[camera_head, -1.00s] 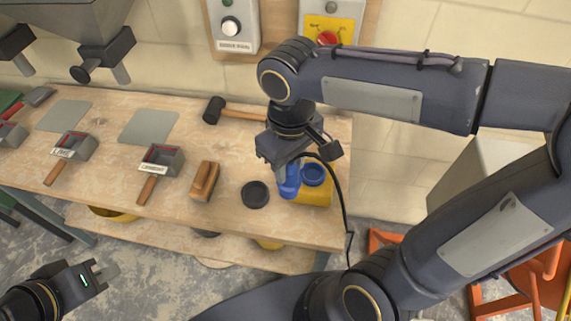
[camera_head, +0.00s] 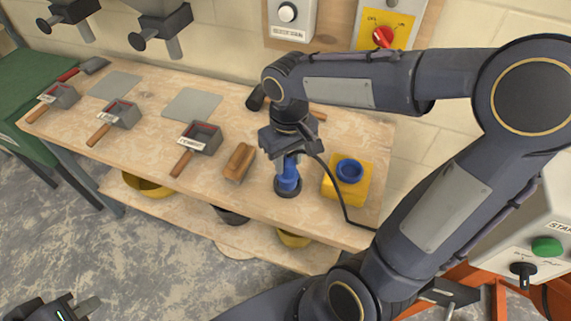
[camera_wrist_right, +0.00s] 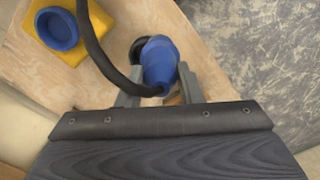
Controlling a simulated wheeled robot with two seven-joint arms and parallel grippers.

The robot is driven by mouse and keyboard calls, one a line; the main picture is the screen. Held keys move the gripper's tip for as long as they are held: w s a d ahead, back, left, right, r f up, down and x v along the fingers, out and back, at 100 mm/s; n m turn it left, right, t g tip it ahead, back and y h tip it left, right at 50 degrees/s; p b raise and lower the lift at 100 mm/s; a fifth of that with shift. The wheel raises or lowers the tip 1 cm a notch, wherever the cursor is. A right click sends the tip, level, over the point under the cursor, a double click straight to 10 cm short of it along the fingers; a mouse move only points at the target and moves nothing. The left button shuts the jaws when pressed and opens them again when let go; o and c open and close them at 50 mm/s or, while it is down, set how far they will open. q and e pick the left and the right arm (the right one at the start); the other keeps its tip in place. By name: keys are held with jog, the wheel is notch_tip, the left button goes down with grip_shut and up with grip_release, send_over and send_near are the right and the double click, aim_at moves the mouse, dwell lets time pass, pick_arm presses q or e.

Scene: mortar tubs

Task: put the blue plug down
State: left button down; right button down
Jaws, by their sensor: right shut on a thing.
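The blue plug (camera_head: 289,178) is upright between the fingers of my right gripper (camera_head: 286,165), which is shut on it. Its lower end is at the round black holder (camera_head: 288,191) on the bench; I cannot tell whether it rests in it. In the right wrist view the blue plug (camera_wrist_right: 158,62) sits between the two grey fingers, with the black holder (camera_wrist_right: 138,48) partly hidden behind it. A black cable runs from the plug. My left gripper (camera_head: 80,308) is low at the left, away from the bench, and its finger gap is unclear.
A yellow box with a blue socket (camera_head: 349,171) stands just right of the plug. A wooden float (camera_head: 239,162) lies to its left. Several box scoops and grey plates lie further left on the wooden bench (camera_head: 225,185). A mallet (camera_head: 256,98) lies behind my right gripper.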

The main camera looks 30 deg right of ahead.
jog(key=w+d+f, duration=0.2)
jog(key=w+f, duration=0.2)
jog(key=f, duration=0.5)
jog(key=shift+w+d, duration=0.4)
jog(key=shift+f, duration=0.15)
jog(key=shift+f, duration=0.15)
jog(key=c, duration=1)
grip_release()
